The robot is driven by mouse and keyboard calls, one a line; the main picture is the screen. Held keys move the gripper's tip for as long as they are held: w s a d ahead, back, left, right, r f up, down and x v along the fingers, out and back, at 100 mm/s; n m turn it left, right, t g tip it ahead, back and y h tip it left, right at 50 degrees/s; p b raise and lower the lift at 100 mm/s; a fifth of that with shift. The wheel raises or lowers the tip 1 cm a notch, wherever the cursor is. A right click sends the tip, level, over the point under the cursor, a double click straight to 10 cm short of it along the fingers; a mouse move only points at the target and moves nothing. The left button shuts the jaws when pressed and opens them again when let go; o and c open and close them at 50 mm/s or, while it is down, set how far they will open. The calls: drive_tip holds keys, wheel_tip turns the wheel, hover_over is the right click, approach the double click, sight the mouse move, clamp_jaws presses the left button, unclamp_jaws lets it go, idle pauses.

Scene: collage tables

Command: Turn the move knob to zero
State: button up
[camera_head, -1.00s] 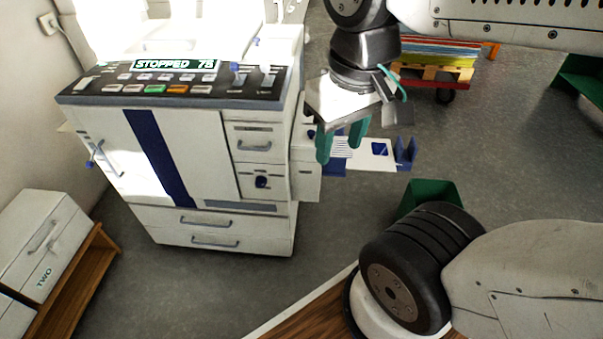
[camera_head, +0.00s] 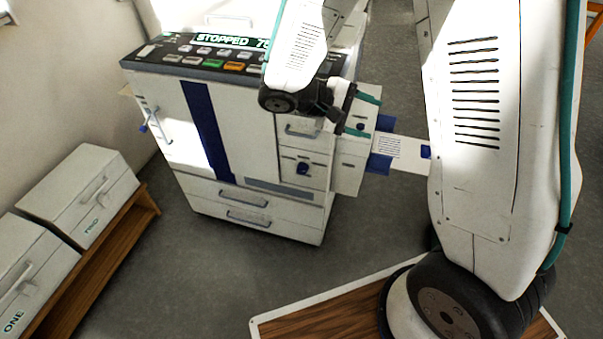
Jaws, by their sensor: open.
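A white copier-like machine (camera_head: 252,131) stands at the upper middle. Its sign (camera_head: 225,40) reads "STOPPED", with the end cut off by my arm. A dark blue knob (camera_head: 303,168) sits on its front, below a drawer handle. Another small dark knob (camera_head: 361,127) shows on the right side unit. No label says which is the move knob. My gripper (camera_head: 364,115) is open, its two teal fingers pointing right. In the picture it overlaps the side unit, with the small knob between the fingers; I cannot tell whether they touch it. My arm hides part of the button panel.
A paper tray (camera_head: 405,150) with blue guides sticks out on the machine's right. White boxes (camera_head: 85,190) stand on a wooden shelf (camera_head: 115,236) at the left. A wood-topped surface (camera_head: 325,318) is at the bottom. The grey floor between is clear.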

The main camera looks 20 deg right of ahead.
drive_tip(key=w+a+f+n+t+h, duration=0.2)
drive_tip(key=w+f+n+t, duration=0.15)
drive_tip(key=f, duration=0.35)
drive_tip(key=w+a+f+n+t+h, duration=0.2)
drive_tip(key=w+f, duration=0.2)
drive_tip(key=f, duration=0.3)
drive_tip(key=n+t+y, duration=0.6)
drive_tip(key=n+t, duration=0.1)
drive_tip(key=t, duration=0.5)
approach(302, 172)
drive_tip(key=w, duration=0.2)
drive_tip(key=x, duration=0.7)
drive_tip(key=shift+d, duration=0.6)
drive_tip(key=c, duration=1)
